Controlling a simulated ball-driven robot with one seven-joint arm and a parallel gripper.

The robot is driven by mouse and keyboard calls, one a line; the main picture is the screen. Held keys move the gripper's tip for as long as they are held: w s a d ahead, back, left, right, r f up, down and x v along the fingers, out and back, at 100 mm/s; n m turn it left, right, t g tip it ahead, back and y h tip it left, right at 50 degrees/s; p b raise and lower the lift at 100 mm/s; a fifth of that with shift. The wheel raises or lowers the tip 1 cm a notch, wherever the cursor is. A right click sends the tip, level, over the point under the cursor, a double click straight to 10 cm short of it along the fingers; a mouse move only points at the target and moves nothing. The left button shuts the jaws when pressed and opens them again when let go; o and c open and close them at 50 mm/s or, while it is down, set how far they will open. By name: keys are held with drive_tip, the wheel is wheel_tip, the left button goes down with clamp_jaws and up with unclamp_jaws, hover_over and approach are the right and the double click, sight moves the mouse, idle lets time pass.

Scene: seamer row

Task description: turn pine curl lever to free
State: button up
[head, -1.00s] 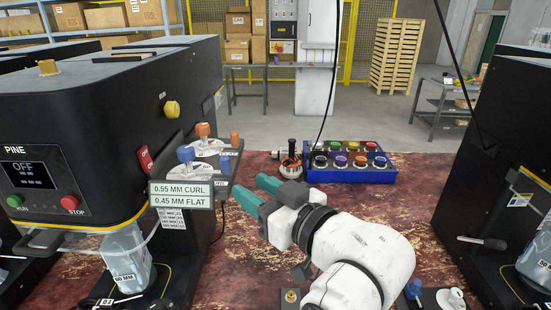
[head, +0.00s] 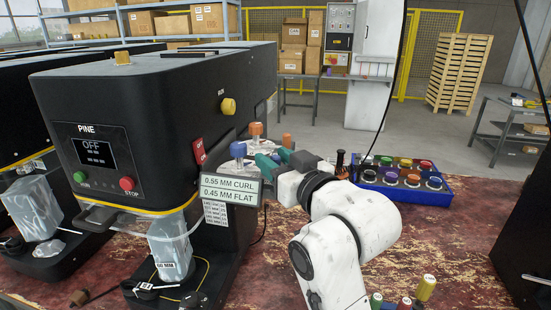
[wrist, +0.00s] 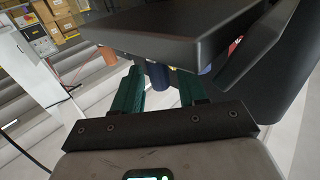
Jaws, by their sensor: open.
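The black PINE seamer (head: 150,110) stands at left with its screen reading OFF. On its right side are a blue-knobbed lever (head: 238,150) and an orange-knobbed lever (head: 256,129); I cannot tell from their looks which is curl, or their settings. A short orange post (head: 286,140) is to their right. My gripper (head: 264,160) is open, its green fingers pointing left, close beside the levers. In the wrist view, a blue cylinder (wrist: 158,76) shows between the open fingers, apparently untouched, with an orange one (wrist: 108,56) to the left. A dark panel hides their upper parts.
A sign (head: 230,189) reading 0.55 MM CURL and 0.45 MM FLAT stands just in front of the levers. A blue tray (head: 405,187) of coloured pots lies behind right. The red worn bench (head: 450,230) is largely clear at right.

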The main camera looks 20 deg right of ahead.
drive_tip(key=shift+w, duration=0.2)
clamp_jaws()
idle(0.3)
